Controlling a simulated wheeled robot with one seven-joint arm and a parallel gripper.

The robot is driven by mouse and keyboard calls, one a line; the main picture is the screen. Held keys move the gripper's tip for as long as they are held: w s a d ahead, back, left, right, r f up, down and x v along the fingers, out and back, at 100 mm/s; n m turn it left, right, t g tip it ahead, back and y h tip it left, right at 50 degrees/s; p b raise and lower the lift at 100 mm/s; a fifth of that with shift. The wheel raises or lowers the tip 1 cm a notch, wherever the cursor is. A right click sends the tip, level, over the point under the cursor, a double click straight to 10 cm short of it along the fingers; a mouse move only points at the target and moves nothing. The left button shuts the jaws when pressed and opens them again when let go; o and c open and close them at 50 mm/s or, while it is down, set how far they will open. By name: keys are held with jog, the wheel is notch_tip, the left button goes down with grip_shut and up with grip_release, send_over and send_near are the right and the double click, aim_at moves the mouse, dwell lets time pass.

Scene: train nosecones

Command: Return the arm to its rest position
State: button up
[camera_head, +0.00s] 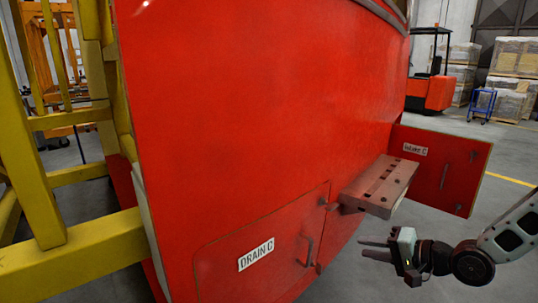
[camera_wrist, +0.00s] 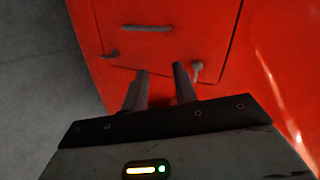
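My gripper (camera_head: 361,247) is at the lower right of the head view, beside the red nosecone (camera_head: 265,90) and below the coupler block. Its two fingers are apart with nothing between them. In the wrist view my gripper (camera_wrist: 160,70) also shows open and empty, in front of a red panel (camera_wrist: 205,30) with a grey handle (camera_wrist: 147,28) and small latches. In the head view the panel labelled "DRAIN C" (camera_head: 256,254) sits flush in the nosecone. A second labelled door (camera_head: 440,168) stands out to the right, swung open.
The reddish coupler block (camera_head: 380,185) juts from the nosecone just above my gripper. A yellow frame (camera_head: 70,255) stands at the left. A red forklift (camera_head: 430,92), blue cart (camera_head: 482,104) and stacked pallets (camera_head: 515,70) are at the back right. Grey floor is clear at the right.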

jog(key=s+a+r+n+g+h, duration=0.2)
jog(key=s+a+n+g+h, duration=0.4)
jog(key=s+a+n, duration=0.25)
jog(key=s+a+r+n+g+h, duration=0.1)
jog(key=s+r, duration=0.3)
jog(key=s, duration=0.6)
jog(key=s+a+r+n+g+h, duration=0.2)
jog(key=s+a+r+n, duration=0.1)
jog(key=s, duration=0.7)
notch_tip(320, 180, up, 2)
jog(key=shift+s+r+n+g+p, duration=0.1)
jog(key=shift+s+n+g+p, duration=0.25)
jog(key=shift+n, duration=0.4)
jog(key=shift+w, duration=0.2)
